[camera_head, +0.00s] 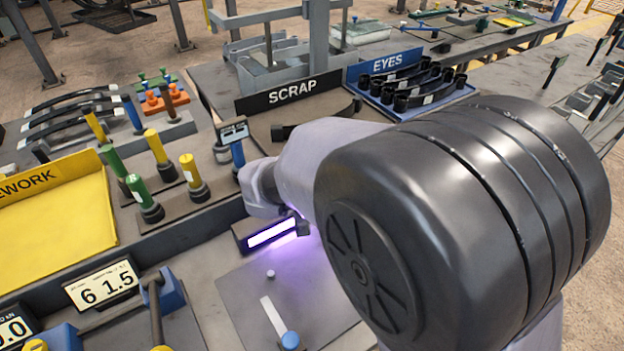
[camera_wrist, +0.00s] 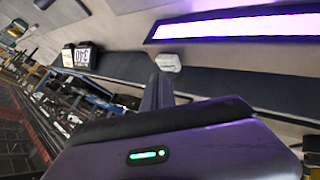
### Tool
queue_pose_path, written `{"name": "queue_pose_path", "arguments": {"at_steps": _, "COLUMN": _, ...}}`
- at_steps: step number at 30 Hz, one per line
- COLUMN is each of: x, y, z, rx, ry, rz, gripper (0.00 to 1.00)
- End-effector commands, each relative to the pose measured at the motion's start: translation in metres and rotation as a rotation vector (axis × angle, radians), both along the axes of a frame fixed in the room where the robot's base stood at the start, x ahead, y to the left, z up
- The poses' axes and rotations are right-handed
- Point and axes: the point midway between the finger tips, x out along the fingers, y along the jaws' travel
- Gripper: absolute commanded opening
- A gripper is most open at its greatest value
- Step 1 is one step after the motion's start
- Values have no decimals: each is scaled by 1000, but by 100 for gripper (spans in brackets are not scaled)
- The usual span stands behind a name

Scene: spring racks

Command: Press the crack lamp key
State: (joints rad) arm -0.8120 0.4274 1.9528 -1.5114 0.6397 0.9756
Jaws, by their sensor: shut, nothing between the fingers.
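The crack lamp (camera_head: 270,233) is a dark bar with a glowing violet-white strip, and it casts purple light on the grey plate below. Its lit strip also fills the upper right of the wrist view (camera_wrist: 240,25). A small pale block (camera_wrist: 168,62), which may be the lamp's key, sits beside the strip in the wrist view. My gripper (camera_wrist: 157,92) is shut and empty, its dark fingers pointing toward that block. I cannot tell whether they touch it. In the head view my arm hides most of the gripper and the lamp's right surroundings.
Green and yellow posts (camera_head: 160,150) stand left of the lamp. A yellow rework tray (camera_head: 60,225) lies far left. The SCRAP sign (camera_head: 290,93) and blue EYES rack (camera_head: 415,88) are behind. A digital display (camera_head: 102,284) and grey plate (camera_head: 240,300) lie in front.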

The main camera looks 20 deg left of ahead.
Motion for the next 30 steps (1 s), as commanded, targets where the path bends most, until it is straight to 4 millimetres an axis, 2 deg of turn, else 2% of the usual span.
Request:
{"name": "queue_pose_path", "arguments": {"at_steps": 7, "x": 0, "y": 0, "z": -11, "rx": 1, "ry": 0, "rz": -1, "gripper": 0}}
{"name": "queue_pose_path", "arguments": {"at_steps": 30, "x": 0, "y": 0, "z": -6, "rx": 1, "ry": 0, "rz": -1, "gripper": 0}}
